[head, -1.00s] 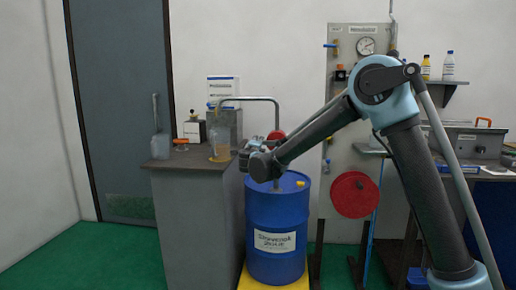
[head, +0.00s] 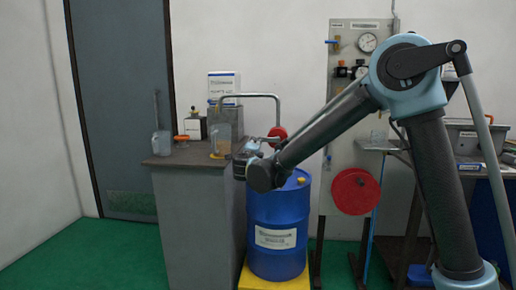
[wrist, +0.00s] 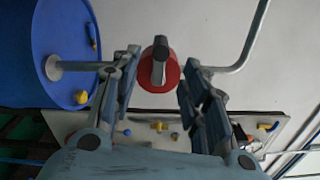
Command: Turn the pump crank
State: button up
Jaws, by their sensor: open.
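The pump's crank shows in the wrist view as a red round hub (wrist: 172,76) with a grey handle (wrist: 159,62) pointing toward the camera. In the head view the red hub (head: 277,133) sits above the blue drum (head: 277,215), near the bent metal pump pipe (head: 262,96). My gripper (wrist: 160,68) is open, with one finger on each side of the crank handle and gaps showing on both sides. I cannot tell how deep the handle lies between the fingers. In the head view my gripper (head: 247,158) is partly hidden by my wrist.
A grey cabinet (head: 185,215) stands left of the drum, with a clear jug (head: 219,141) on top under the pipe's end. A panel with a gauge (head: 367,43) and a red disc (head: 355,191) stands behind on the right. Green floor lies open at the left.

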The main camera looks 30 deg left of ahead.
jog(key=shift+s+d, duration=0.25)
jog(key=shift+s, duration=0.4)
